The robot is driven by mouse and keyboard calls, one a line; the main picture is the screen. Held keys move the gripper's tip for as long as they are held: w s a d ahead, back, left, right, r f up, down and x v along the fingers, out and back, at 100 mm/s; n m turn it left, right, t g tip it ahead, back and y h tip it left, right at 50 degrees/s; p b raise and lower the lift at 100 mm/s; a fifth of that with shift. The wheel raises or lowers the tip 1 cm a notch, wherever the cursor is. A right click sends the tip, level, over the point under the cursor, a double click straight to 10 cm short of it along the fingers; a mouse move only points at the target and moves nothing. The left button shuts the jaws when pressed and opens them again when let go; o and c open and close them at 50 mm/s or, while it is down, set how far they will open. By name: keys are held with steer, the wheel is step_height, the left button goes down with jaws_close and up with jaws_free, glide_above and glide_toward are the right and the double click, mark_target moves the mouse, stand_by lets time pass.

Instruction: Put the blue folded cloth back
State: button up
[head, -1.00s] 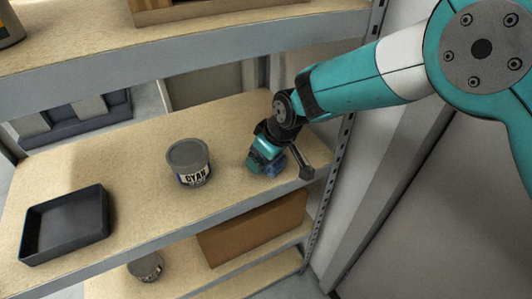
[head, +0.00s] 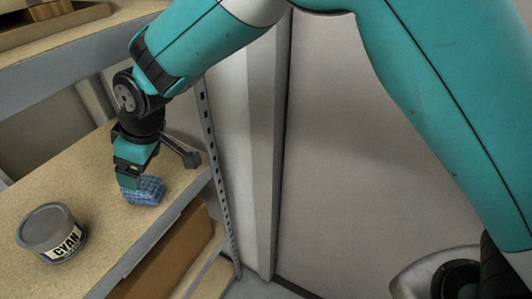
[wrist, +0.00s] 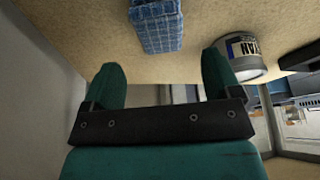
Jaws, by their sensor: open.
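The blue folded cloth (head: 146,191) is a small checked block lying on the middle shelf board, near its right end. It also shows in the wrist view (wrist: 157,28), beyond the fingertips and roughly centred between their lines. My gripper (head: 130,184) is just beside the cloth in the head view, partly overlapping its left edge. In the wrist view my gripper (wrist: 160,68) is open, with nothing between its two fingers. A gap shows there between the fingertips and the cloth.
A grey tin labelled CYAN (head: 52,232) stands on the same shelf board (head: 98,190), left of the cloth. The rack's perforated upright (head: 215,170) is close on the right. A brown box (head: 165,255) sits on the shelf below. An upper shelf (head: 60,65) hangs above.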

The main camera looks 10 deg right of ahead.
steer(key=s+d+r+m, duration=0.2)
steer(key=d+r, duration=0.3)
steer(key=d, duration=0.3)
steer(key=s+d+r+m, duration=0.1)
steer(key=s+d+r, duration=0.1)
steer(key=d+r, duration=0.5)
steer(key=s+d+m+g, duration=0.1)
steer(key=s+d+m, duration=0.3)
steer(key=s+d, duration=1.1)
steer(key=shift+s+r, duration=0.15)
steer(key=shift+s, duration=0.2)
steer(key=shift+d, duration=0.1)
steer(key=shift+r+p, duration=0.3)
steer(key=shift+r, duration=0.05)
